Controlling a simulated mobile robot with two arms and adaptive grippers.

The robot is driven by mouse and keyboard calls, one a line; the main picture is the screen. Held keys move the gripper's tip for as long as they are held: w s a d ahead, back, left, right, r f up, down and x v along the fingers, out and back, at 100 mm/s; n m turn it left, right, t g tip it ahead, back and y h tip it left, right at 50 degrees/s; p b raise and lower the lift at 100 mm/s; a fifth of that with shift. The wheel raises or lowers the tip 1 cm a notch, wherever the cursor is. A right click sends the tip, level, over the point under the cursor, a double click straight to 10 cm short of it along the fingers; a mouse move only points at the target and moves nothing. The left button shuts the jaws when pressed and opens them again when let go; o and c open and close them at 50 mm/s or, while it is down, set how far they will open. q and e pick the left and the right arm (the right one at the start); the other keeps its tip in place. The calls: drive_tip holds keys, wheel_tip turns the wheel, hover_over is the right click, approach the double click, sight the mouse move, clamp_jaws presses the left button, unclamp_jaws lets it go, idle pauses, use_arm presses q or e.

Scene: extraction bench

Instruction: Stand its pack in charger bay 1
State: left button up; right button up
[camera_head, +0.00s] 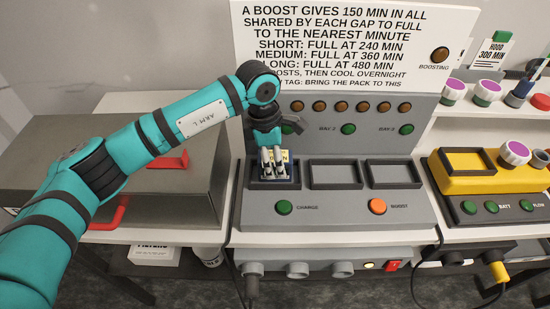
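The charger (332,213) is a grey unit with three square bays in a row. The left bay, bay 1 (255,184), has my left gripper (272,168) straight above it, pointing down. A pack (285,156) with a pale and yellow top face shows behind and beside the fingertips, at bay 1. The fingers hide most of the pack, so I cannot tell whether they grip it or how deep it sits. The middle bay (336,174) and right bay (396,174) look empty. My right gripper is not in view.
A sign board (350,45) stands behind the charger. A green charge button (284,207) and an orange boost button (377,206) are in front of the bays. A yellow device (480,182) stands at the right. A grey case (170,185) is under my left arm.

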use_arm(q)
drive_tip(key=o, duration=0.3)
drive_tip(key=shift+o, duration=0.2)
drive_tip(key=shift+r, duration=0.1)
wheel_tip(320, 180, up, 12)
drive_tip(key=a+b, duration=0.1)
drive_tip(key=b, duration=0.1)
drive_tip(key=shift+a+b, duration=0.4)
